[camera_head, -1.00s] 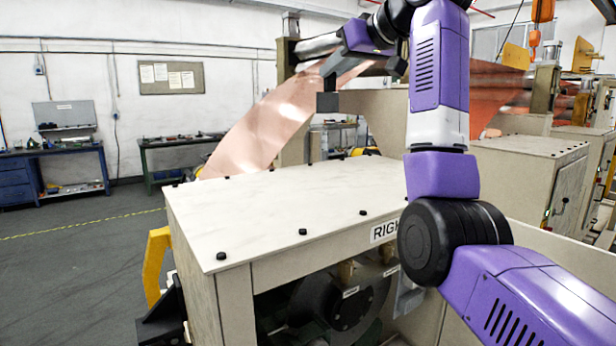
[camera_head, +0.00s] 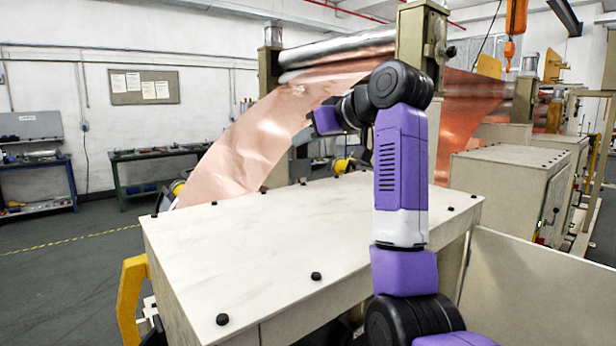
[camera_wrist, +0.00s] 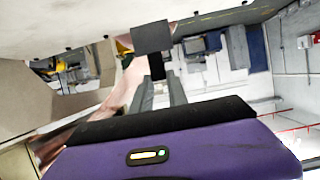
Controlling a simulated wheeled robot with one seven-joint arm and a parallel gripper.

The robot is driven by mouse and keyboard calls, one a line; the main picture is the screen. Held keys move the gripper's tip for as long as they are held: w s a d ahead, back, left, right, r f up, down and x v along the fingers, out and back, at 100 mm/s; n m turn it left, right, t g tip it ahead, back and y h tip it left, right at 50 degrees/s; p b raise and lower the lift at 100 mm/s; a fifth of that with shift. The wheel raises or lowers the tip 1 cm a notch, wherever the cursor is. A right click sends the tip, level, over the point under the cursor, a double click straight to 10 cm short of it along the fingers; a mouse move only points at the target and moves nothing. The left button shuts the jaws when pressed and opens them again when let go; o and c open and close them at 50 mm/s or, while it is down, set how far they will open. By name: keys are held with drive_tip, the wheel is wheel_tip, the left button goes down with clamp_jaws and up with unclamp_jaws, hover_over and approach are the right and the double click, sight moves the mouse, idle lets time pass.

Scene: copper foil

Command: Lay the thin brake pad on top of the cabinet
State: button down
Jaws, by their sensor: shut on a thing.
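The cabinet's pale flat top (camera_head: 290,235) fills the middle of the head view; it also shows along the top of the wrist view (camera_wrist: 85,15), which is turned over. In the wrist view my gripper (camera_wrist: 157,65) is shut on the brake pad (camera_wrist: 152,37), a small dark grey block at the fingertips. The pad appears in front of the cabinet top's edge there; I cannot tell the gap between them. In the head view my purple hand is over the far part of the cabinet, and the pad and fingertips cannot be made out.
Several black bolt heads (camera_head: 222,319) stand along the cabinet top's edges; its middle is bare. A copper foil sheet (camera_head: 255,140) slopes down behind the cabinet from a roller. A yellow bracket (camera_head: 131,297) is at the near left. Workbenches (camera_head: 150,165) stand by the back wall.

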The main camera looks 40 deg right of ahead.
wheel_tip(320, 180, down, 9)
drive_tip(key=shift+r+p, duration=0.1)
drive_tip(key=shift+p, duration=0.55)
drive_tip(key=shift+f, duration=0.25)
drive_tip(key=c, duration=1.3)
unclamp_jaws()
drive_tip(key=shift+r, duration=0.1)
drive_tip(key=shift+s+r, duration=0.1)
drive_tip(key=shift+r, duration=0.05)
drive_tip(key=b+v, duration=0.2)
drive_tip(key=v, duration=1)
drive_tip(key=shift+b, duration=0.35)
